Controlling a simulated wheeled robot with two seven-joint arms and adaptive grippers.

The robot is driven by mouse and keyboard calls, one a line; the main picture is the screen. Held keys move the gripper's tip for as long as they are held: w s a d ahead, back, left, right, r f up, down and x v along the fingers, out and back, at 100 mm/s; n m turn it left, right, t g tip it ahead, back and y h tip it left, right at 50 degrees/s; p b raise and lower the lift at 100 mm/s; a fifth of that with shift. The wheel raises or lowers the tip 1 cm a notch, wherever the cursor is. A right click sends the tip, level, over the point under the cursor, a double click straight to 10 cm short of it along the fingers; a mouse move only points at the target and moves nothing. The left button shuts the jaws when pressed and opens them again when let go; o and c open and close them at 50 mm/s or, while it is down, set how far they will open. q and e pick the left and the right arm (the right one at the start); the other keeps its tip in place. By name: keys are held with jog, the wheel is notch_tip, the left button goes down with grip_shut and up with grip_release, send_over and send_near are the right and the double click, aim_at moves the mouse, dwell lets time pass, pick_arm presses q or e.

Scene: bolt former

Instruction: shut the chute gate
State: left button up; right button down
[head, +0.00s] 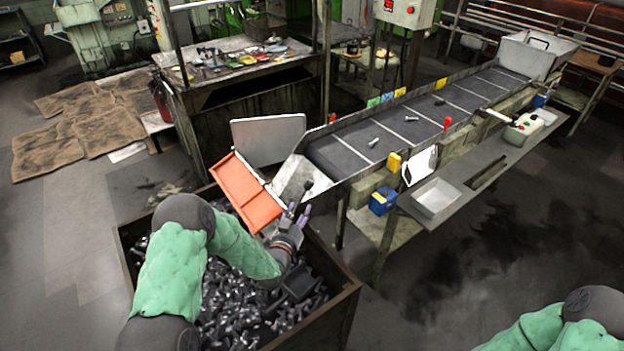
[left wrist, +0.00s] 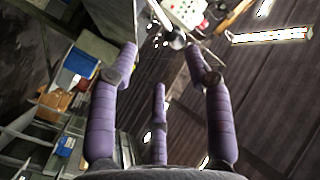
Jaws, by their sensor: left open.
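The orange chute (head: 246,192) slopes down at the near end of the conveyor, over the crate. A pale grey plate (head: 268,138) stands upright behind it. A dark round knob (head: 307,185) sits by the conveyor's lower end. I cannot tell for certain which of these parts is the gate. My left gripper (head: 296,212) is just below the knob, right of the orange chute. Its purple fingers also show in the left wrist view (left wrist: 158,75), spread open with nothing between them. Contact with the knob cannot be made out. Only my right arm shows, at the lower right; its gripper is out of view.
A wooden crate (head: 345,300) full of dark bolts stands under the chute. The conveyor (head: 400,125) runs to the back right with a few bolts on it. A side shelf (head: 460,190) with a white tray (head: 436,198) is at the right. A cluttered workbench (head: 185,68) stands behind.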

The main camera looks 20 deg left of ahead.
aim_at(307, 189)
pick_arm(q)
jog(key=shift+t, duration=0.3)
jog(key=w, duration=0.3)
jog(key=w+a+r, duration=0.1)
jog(key=w, duration=0.7)
jog(key=shift+a+r, duration=0.3)
jog(key=shift+a, duration=0.05)
jog(key=shift+s, duration=0.1)
grip_shut()
